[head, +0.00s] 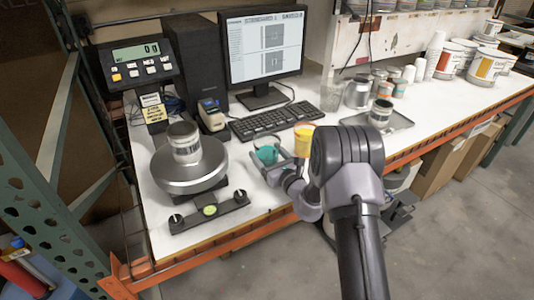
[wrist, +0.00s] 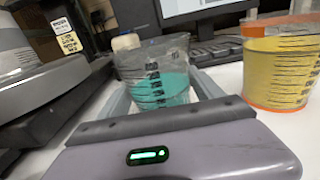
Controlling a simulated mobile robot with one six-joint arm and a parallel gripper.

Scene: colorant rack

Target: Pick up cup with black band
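A clear cup with teal contents and black markings (head: 266,152) stands on the white bench; it also shows in the wrist view (wrist: 158,78). My gripper (head: 272,158) is open, its fingers spread to either side of this cup's lower part. I cannot tell whether the fingers touch it, and I see no clear black band on it. A pale cup with a dark band near its top (head: 185,150) stands on the round scale plate (head: 175,180). Another cup with a dark band (head: 380,114) stands on the grey tray (head: 400,124) to the right.
A yellow cup with an orange band (head: 303,140) stands close right of the teal cup and fills the wrist view's right side (wrist: 282,65). The keyboard (head: 272,121) and monitor (head: 262,50) are behind. A black bar with knobs (head: 232,207) lies at the front left.

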